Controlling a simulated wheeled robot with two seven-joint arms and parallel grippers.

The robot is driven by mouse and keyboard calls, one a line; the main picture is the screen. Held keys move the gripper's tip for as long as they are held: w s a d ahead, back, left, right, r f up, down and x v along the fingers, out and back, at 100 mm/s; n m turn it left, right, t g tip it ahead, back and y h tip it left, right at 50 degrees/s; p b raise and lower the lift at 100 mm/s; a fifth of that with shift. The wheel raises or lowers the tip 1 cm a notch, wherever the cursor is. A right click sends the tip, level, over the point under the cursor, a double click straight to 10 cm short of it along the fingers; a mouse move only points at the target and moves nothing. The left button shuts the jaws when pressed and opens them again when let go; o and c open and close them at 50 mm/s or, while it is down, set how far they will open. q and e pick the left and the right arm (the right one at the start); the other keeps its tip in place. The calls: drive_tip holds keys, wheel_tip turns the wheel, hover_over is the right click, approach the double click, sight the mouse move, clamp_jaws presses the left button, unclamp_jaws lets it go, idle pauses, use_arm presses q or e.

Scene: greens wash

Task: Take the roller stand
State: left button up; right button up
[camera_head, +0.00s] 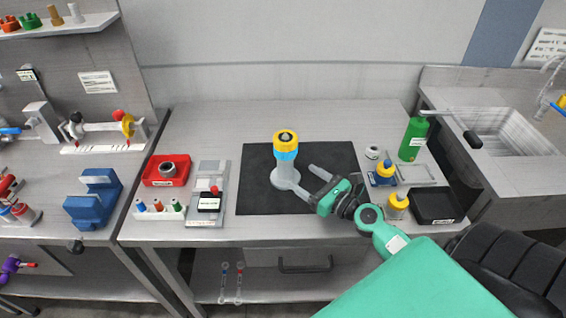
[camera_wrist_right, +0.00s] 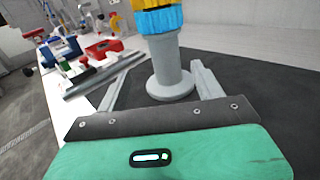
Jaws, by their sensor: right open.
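The likely roller stand is a grey upright post with a round foot (camera_head: 285,174), topped by a light blue and yellow part with a dark centre. It stands upright on the black mat (camera_head: 255,201) on the table. It also shows in the right wrist view (camera_wrist_right: 171,78), where its top is cut off. My right gripper (camera_head: 303,180) comes from the right, low over the mat. It is open, and in the wrist view its fingers (camera_wrist_right: 160,85) lie either side of the grey foot. I cannot tell whether either finger touches it. My left gripper is not in view.
Left of the mat are a red tray (camera_head: 151,181), a grey device (camera_head: 207,206) and small coloured bottles. To the right are a green bottle (camera_head: 412,139), a yellow-topped jar (camera_head: 397,206) and a black tray (camera_head: 434,205). The table's back strip is clear.

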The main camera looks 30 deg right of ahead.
sight(290, 168)
drive_tip(key=p+x, duration=0.1)
drive_tip(key=x, duration=0.3)
drive_tip(key=shift+w, duration=0.25)
drive_tip(key=shift+w+a, duration=0.15)
drive_tip(key=shift+w, duration=0.75)
drive_tip(key=shift+d+f+p+x, duration=0.15)
drive_tip(key=shift+p+x, duration=0.1)
drive_tip(key=shift+x, duration=0.95)
drive_tip(key=shift+d+f+p+x, duration=0.1)
drive_tip(key=shift+p+x, duration=0.15)
drive_tip(key=shift+x, duration=0.9)
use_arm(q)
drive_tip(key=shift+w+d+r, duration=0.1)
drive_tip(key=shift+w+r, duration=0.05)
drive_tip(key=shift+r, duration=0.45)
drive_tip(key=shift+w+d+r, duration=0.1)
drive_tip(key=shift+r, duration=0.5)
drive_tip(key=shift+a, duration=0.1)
use_arm(e)
drive_tip(key=c, duration=1.3)
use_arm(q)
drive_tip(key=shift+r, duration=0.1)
use_arm(e)
drive_tip(key=shift+r, duration=0.1)
